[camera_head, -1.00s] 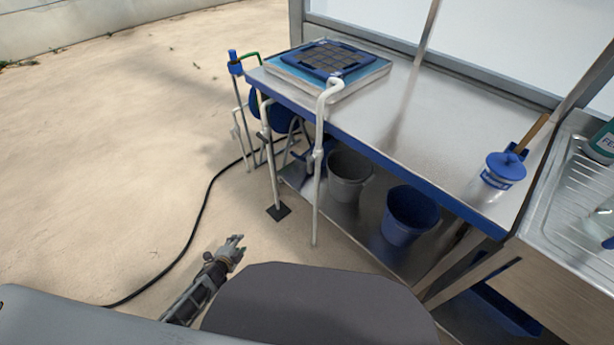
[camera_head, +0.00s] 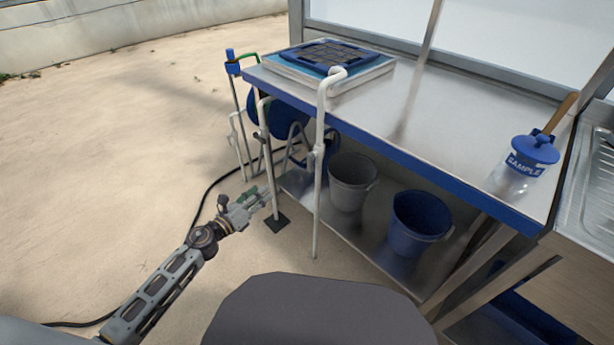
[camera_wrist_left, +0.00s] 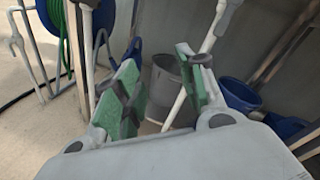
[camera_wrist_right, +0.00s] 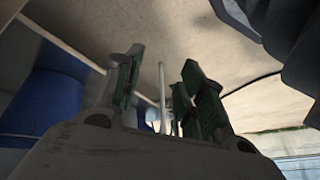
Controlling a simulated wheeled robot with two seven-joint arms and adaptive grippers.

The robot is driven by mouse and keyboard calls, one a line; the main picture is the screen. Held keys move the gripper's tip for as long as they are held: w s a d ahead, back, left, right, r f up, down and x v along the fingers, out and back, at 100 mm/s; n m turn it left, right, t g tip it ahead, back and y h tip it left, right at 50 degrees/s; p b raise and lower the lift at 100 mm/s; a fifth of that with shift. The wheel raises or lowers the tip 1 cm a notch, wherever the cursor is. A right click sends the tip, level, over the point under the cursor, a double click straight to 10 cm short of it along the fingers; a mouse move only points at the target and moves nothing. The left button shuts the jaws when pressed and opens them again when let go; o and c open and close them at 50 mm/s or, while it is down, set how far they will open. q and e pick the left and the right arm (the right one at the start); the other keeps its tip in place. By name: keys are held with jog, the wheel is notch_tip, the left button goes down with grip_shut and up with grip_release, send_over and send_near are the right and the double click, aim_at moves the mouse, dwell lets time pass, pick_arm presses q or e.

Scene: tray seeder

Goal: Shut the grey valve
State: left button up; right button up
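The grey valve (camera_head: 316,155) appears as a small grey fitting partway up an upright white pipe (camera_head: 320,110) in front of the steel table. In the left wrist view, the grey valve part (camera_wrist_left: 228,14) is at upper right, beyond the right finger, and the pipe slants down behind that finger. My left gripper (camera_head: 266,196) is open and empty, left of the pipe and lower than the valve, apart from it. Its green-padded fingers (camera_wrist_left: 163,80) show spread. My right gripper (camera_wrist_right: 163,90) is open and empty in its own wrist view; it is outside the head view.
The steel table (camera_head: 430,115) carries a seed tray (camera_head: 325,55) and a sample jar (camera_head: 530,155). A grey bucket (camera_head: 350,182) and a blue bucket (camera_head: 415,220) stand on its lower shelf. Another white stand and a hose (camera_head: 200,205) are at left. Sandy floor is open at left.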

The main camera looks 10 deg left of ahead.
pick_arm(q)
jog(key=s+d+r+m+g+h+b, duration=0.1)
jog(key=s+d+r+m+h+b, duration=0.1)
jog(key=d+r+m, duration=0.4)
jog(key=m+h+b, duration=0.1)
jog(key=m, duration=0.2)
jog(key=shift+s+h, duration=0.3)
jog(key=shift+h, duration=0.1)
pick_arm(e)
jog(key=shift+t+y, duration=0.3)
jog(key=shift+y, duration=0.1)
jog(key=r, duration=0.1)
jog(key=a+r, duration=0.1)
jog(key=r, duration=0.1)
jog(key=a+r, duration=0.1)
jog(key=r, duration=0.1)
jog(key=shift+w, duration=0.3)
pick_arm(q)
jog(key=shift+w+d, duration=0.1)
jog(key=shift+d, duration=0.05)
